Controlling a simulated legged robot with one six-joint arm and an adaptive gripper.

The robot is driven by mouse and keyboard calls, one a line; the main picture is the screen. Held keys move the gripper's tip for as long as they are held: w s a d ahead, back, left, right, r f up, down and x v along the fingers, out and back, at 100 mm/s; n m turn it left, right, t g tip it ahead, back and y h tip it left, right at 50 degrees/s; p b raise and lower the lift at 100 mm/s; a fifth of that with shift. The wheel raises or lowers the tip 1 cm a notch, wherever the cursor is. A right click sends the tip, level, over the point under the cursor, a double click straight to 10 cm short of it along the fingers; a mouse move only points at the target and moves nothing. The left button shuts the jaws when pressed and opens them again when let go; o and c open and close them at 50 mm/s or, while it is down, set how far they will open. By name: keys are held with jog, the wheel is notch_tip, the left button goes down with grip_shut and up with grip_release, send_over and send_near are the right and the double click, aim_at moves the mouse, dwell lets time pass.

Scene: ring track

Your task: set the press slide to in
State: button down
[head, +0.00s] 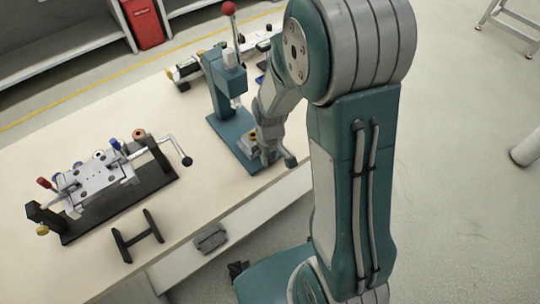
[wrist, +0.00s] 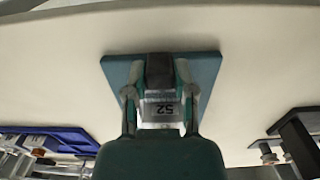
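The teal press (head: 222,90) stands on the table with a red-knobbed lever on top. Its teal base plate (head: 229,137) also shows in the wrist view (wrist: 116,72). On the plate sits a small slide block with a grey face marked 52 (wrist: 160,110) and a dark part (wrist: 160,70) beyond it. The slide's setting cannot be read for sure. My gripper (wrist: 160,78) is low over the plate, its two fingers apart, one on each side of the block. Whether they touch it cannot be told. In the head view my gripper (head: 274,155) hides part of the slide.
A fixture with a crank (head: 100,180) stands on the left of the table. A dark H-shaped stand (head: 138,238) lies near the front edge. A blue tray (wrist: 50,132) shows at the wrist view's left. The table is clear between press and fixture.

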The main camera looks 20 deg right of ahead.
aim_at(252, 131)
jog(key=w+a, duration=0.1)
jog(key=w, duration=0.4)
jog(key=w+a, duration=0.1)
jog(key=w, duration=0.2)
jog(key=shift+w+a, duration=0.15)
jog(key=shift+a, duration=0.2)
jog(key=shift+c, duration=2.2)
grip_release()
jog(key=shift+w, duration=0.1)
